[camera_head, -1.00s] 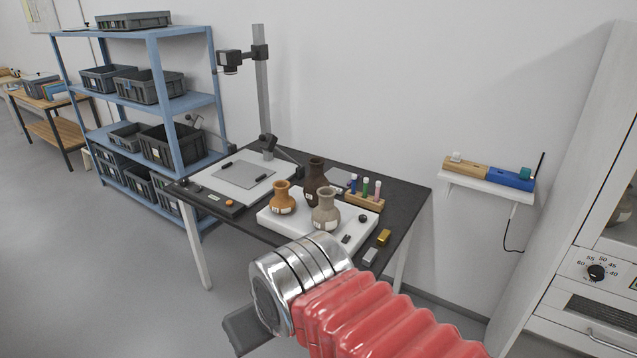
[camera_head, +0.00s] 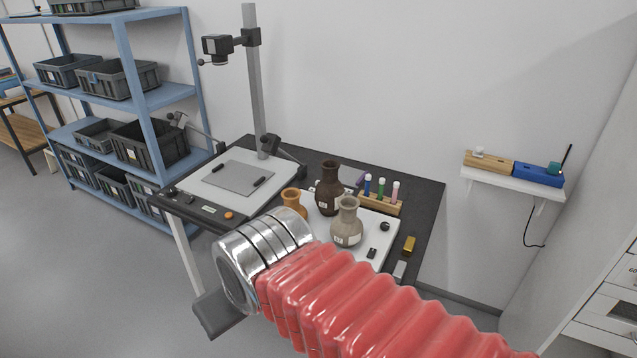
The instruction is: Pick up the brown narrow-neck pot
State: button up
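The dark brown narrow-neck pot (camera_head: 328,188) stands upright at the back of a white board (camera_head: 383,222) on the dark table. A grey-beige pot (camera_head: 347,224) stands in front of it to the right. An orange pot (camera_head: 293,201) stands to its left, its lower part hidden behind my arm. My arm, with a red sleeve and metal rings, crosses the foreground. A dark grey part of my gripper (camera_head: 219,314) shows at the lower left, off the table's front side and apart from the pots. Its fingertips are not clearly seen.
A copy stand (camera_head: 255,95) with a pale base rises left of the pots. A wooden rack (camera_head: 382,203) with several colored tubes stands right of the brown pot. Small gold (camera_head: 408,246) and silver blocks lie at the right. A blue shelf (camera_head: 135,90) with grey crates stands left.

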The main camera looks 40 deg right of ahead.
aim_at(329, 189)
jog(key=i, duration=1)
jog(key=z, duration=1.85)
